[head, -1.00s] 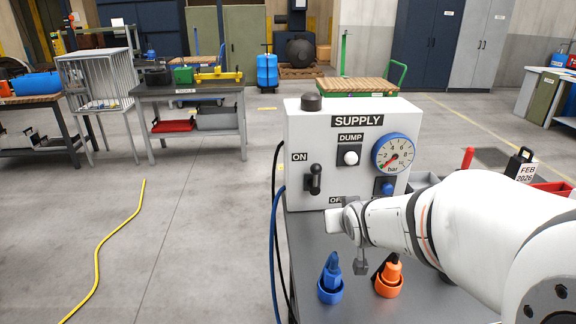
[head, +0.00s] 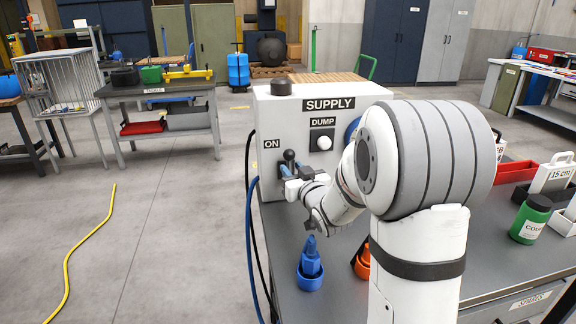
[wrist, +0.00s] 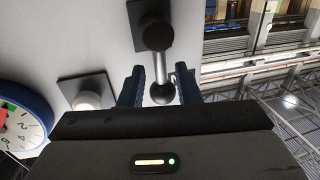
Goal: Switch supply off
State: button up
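The white supply box (head: 272,112) stands on the grey bench, with the SUPPLY sign across its top. Its black-knobbed lever (head: 289,155) is by the ON label, tilted up. My gripper (head: 290,170) is at the lever, its blue fingers on either side of it. In the wrist view, my gripper (wrist: 161,76) is open, with the lever's round knob (wrist: 162,93) between the fingers and narrow gaps visible. The OFF label is hidden behind my arm in the head view.
The white DUMP button (head: 323,143) is right of the lever; it also shows in the wrist view (wrist: 87,100). The gauge (wrist: 20,125) is beside it. A blue plug (head: 310,262) and an orange one (head: 363,262) stand on the bench below my gripper.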

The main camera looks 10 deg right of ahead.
aim_at(290, 166)
jog(key=shift+w+a, duration=0.15)
jog(key=shift+w, duration=0.6)
jog(key=shift+w+a, duration=0.15)
jog(key=shift+w, duration=0.6)
jog(key=shift+c, duration=0.3)
grip_shut()
